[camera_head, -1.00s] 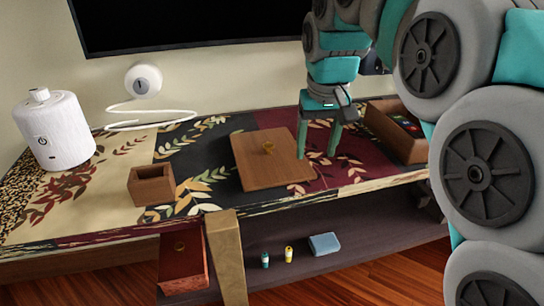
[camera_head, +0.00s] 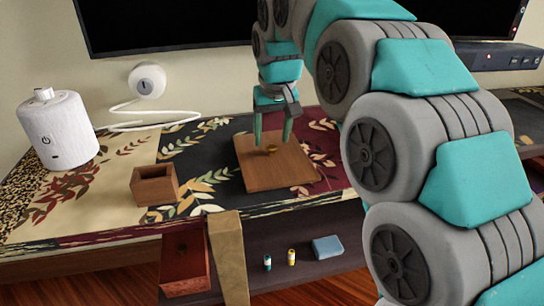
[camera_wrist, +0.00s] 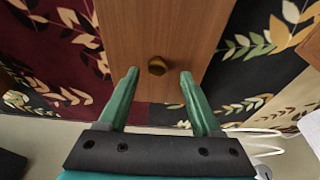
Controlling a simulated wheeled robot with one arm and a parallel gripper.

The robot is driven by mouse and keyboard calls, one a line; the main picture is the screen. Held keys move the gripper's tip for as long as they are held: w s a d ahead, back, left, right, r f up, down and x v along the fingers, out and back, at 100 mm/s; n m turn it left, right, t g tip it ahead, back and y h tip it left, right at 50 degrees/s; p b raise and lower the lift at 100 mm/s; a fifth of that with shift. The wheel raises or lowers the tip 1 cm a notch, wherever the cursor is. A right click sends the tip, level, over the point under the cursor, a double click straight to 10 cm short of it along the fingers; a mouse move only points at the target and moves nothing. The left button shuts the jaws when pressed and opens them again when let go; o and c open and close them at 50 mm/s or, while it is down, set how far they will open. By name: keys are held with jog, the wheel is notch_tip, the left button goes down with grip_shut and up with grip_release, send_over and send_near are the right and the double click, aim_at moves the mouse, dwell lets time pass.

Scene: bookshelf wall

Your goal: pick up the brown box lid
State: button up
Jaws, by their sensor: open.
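The brown box lid (camera_head: 276,170) is a flat wooden board with a small brass knob (camera_head: 271,148) on top. It lies on the patterned table top. In the wrist view the lid (camera_wrist: 165,25) fills the upper middle, and its knob (camera_wrist: 157,66) shows just beyond the fingertips, roughly centred between them. My gripper (camera_head: 272,143) is over the far part of the lid, pointing down, with its green fingers on either side of the knob in the picture. It is open and empty (camera_wrist: 157,75). Whether the fingertips touch the lid cannot be told.
A small open wooden box (camera_head: 154,186) stands left of the lid. A white cylindrical device (camera_head: 57,130) is at the far left, with a white camera and cable (camera_head: 147,80) behind. The lower shelf (camera_head: 320,270) holds two small bottles and a blue block (camera_head: 327,247).

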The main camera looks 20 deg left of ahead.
aim_at(272, 146)
jog(key=x, duration=0.3)
jog(key=shift+w+d+f, duration=0.1)
grip_shut()
dwell(0.4)
